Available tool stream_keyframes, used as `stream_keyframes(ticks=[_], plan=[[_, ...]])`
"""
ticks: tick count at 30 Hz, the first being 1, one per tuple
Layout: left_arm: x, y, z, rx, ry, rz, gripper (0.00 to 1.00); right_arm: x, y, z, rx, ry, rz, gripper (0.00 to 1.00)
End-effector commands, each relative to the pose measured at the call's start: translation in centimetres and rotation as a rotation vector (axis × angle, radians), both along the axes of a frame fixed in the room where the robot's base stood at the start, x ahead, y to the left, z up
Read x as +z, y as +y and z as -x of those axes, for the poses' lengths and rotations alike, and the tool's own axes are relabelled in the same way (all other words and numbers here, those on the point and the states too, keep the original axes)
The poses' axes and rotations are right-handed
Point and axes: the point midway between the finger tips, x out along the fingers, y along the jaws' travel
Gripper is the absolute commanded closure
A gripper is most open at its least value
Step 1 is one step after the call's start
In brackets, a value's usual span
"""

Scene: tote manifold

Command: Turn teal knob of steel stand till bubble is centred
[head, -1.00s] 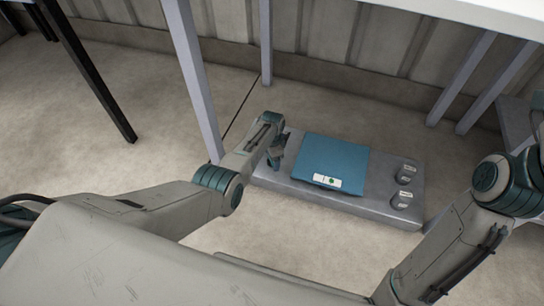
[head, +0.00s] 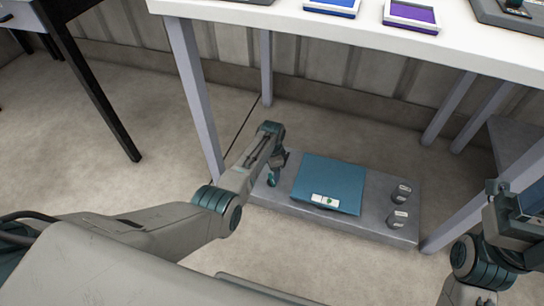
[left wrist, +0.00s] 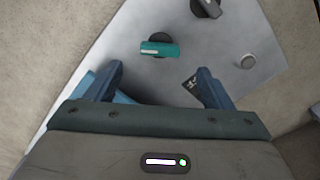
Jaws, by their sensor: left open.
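The steel stand (head: 330,228) lies low on the floor under the white table, with a blue plate (head: 335,176) on it. A white vial with a green bubble (head: 325,201) sits at the plate's front edge; the bubble looks right of the middle. In the left wrist view the teal knob (left wrist: 160,49), with a white mark, sits on the steel surface. My left gripper (left wrist: 158,78) is open and empty; the knob shows beyond and between its fingertips, apart from them. In the head view the gripper (head: 275,175) is over the stand's left end. My right gripper's fingers are not visible.
Two grey cylinders with labels (head: 401,192) (head: 397,219) stand on the stand's right end. The left wrist view shows a dark knob (left wrist: 207,8) and a silver disc (left wrist: 245,61). Table legs (head: 195,95) rise beside the stand, and the tabletop (head: 350,32) overhangs behind.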

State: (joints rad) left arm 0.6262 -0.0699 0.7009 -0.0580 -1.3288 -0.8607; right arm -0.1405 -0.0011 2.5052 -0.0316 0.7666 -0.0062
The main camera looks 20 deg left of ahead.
Motion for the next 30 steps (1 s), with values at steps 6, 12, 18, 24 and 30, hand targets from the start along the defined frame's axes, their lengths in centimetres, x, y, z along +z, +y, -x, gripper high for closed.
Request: stream_keyframes(ticks=[6, 12, 18, 24, 30], plan=[[3.4, 0.0, 0.0, 0.000, -0.001, 0.000, 0.25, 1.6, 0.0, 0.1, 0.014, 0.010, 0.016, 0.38], [4.0, 0.0, 0.0, 0.000, -0.001, 0.001, 0.25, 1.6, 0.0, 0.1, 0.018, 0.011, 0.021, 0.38], [3.9, 0.0, 0.0, 0.000, -0.001, 0.001, 0.25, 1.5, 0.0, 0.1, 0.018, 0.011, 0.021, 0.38], [3.9, 0.0, 0.0, 0.000, -0.001, 0.000, 0.25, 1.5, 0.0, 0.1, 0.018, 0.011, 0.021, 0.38], [3.9, 0.0, 0.0, 0.000, -0.001, 0.000, 0.25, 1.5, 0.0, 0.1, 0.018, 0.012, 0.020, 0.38]])
